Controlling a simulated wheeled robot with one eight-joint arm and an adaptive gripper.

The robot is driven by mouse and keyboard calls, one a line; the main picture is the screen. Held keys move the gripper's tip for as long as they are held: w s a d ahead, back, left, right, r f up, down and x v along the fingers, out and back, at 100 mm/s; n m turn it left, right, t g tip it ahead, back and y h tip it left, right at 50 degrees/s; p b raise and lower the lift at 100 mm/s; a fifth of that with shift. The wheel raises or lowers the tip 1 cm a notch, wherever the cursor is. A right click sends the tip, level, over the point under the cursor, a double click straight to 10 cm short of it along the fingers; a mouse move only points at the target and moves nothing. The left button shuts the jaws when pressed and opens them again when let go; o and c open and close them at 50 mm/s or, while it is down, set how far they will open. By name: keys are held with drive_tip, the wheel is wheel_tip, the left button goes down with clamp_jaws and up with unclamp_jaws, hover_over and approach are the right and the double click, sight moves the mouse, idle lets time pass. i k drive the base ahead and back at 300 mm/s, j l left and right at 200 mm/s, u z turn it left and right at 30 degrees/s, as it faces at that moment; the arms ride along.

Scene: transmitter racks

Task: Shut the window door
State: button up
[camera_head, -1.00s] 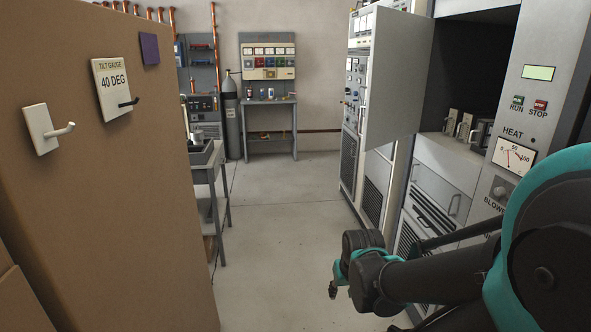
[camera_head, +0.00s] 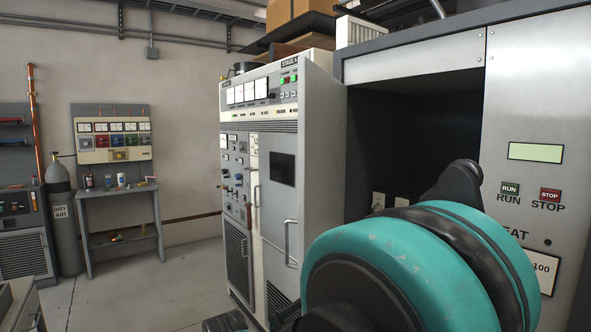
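A pale panel with a dark rectangular window (camera_head: 283,169) and a vertical handle (camera_head: 291,243) shows on the grey cabinet left of the dark open bay. It looks like the window door. I cannot tell from this angle how far it stands open. My teal and black arm fills the lower right foreground and hides the lower part of the bay and the area right of the handle. My gripper cannot be made out in this view.
The oven-like bay (camera_head: 415,140) is open and dark inside, with a control panel with RUN and STOP buttons (camera_head: 530,192) at its right. A bench (camera_head: 120,190) and a dark gas cylinder (camera_head: 62,215) stand at the far left. Open floor (camera_head: 150,290) lies left of the cabinet.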

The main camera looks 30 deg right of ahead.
sight(323, 112)
drive_tip(key=i, duration=1.9)
drive_tip(key=i+z, duration=0.35)
drive_tip(key=i+j+z, duration=0.1)
drive_tip(key=z, duration=0.25)
drive_tip(key=i+j+z, duration=0.35)
drive_tip(key=l+z, duration=0.1)
drive_tip(key=z, duration=2.8)
